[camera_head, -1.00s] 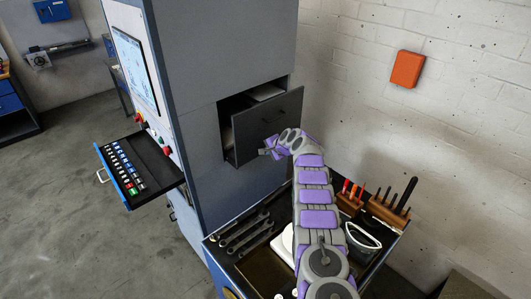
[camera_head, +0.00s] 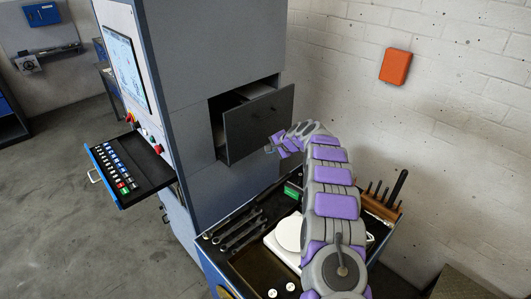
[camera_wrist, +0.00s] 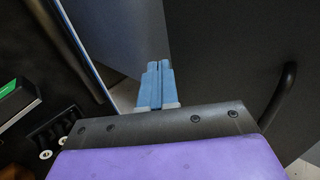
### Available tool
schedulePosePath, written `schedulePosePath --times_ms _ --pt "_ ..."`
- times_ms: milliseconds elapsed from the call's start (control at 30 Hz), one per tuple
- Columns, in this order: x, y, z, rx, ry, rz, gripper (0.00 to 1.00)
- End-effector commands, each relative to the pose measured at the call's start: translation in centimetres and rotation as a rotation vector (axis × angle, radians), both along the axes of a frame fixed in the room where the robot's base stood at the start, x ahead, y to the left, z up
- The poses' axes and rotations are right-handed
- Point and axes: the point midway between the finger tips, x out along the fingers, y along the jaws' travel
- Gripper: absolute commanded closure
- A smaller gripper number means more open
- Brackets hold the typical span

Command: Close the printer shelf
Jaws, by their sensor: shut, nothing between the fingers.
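The printer shelf (camera_head: 257,125) stands out from the right side of the tall grey machine, with a dark flat front and a gap behind its top and left edges. In the wrist view, its dark front (camera_wrist: 225,60) fills the right side, with a curved dark handle (camera_wrist: 281,95). My gripper (camera_head: 269,149) is just in front of the shelf front's lower part. Its blue fingers (camera_wrist: 155,82) are shut together with nothing between them. The fingers lie left of the handle and are not around it. I cannot tell whether they touch the front.
A keyboard drawer (camera_head: 128,175) sticks out at the machine's left. Below my arm, an open cart tray (camera_head: 205,240) holds wrenches (camera_head: 240,232), a white scale (camera_head: 287,235) and a wooden tool rack (camera_head: 383,207). A brick wall with an orange box (camera_head: 395,66) stands right.

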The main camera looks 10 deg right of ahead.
Motion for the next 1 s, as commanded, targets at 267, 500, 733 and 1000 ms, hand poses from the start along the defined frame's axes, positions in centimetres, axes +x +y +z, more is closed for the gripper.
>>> schedulePosePath --times_ms 267,500,733,1000 --pt "-1.5 -1.0 1.8 -0.001 0.0 -0.002 1.0" --pt "-1.7 -2.4 0.5 -0.039 0.013 -0.062 1.0" --pt "-0.6 -10.0 -4.2 -0.207 -0.046 -0.36 1.0" --pt "0.9 -14.1 -4.4 -0.284 -0.355 -0.532 1.0"
